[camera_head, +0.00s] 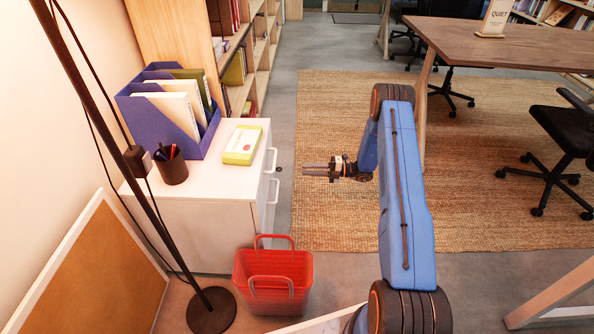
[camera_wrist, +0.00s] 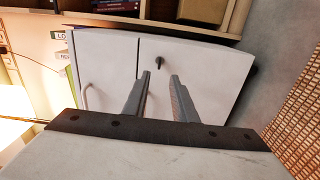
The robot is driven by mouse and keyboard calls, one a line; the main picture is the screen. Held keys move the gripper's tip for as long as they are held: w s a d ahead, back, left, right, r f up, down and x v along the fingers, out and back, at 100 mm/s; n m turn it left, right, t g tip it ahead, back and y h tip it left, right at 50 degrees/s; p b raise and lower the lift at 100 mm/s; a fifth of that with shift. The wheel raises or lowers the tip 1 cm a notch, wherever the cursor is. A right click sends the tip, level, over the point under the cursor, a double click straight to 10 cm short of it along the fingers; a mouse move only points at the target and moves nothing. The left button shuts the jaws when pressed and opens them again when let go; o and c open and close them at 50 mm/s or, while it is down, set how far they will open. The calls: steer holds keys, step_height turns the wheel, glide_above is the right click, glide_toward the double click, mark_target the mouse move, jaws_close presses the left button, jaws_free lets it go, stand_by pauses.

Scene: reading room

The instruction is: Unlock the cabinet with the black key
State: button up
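The white cabinet (camera_head: 205,228) stands at the left with its front facing right; its pale front fills the middle of the wrist view (camera_wrist: 112,65). The black key (camera_wrist: 160,63) sticks out of that front, and shows as a small dark spot in the head view (camera_head: 278,169). My gripper (camera_head: 305,170) points left at the cabinet front, level with the key in the picture and apart from it. In the wrist view my gripper (camera_wrist: 161,76) is open and empty, its two fingers spread, with the key just beyond the gap between the tips.
Handles (camera_head: 272,160) stick out of the cabinet front near the key. A blue file holder (camera_head: 185,128), a pen cup (camera_head: 172,170) and a yellow-white box (camera_head: 242,145) stand on top. A red basket (camera_head: 272,285) sits on the floor beside it. The woven rug (camera_head: 330,215) is clear.

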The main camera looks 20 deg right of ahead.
steer(key=v, duration=0.5)
steer(key=shift+s+d, duration=0.1)
steer(key=shift+d, duration=0.2)
steer(key=shift+r, duration=0.1)
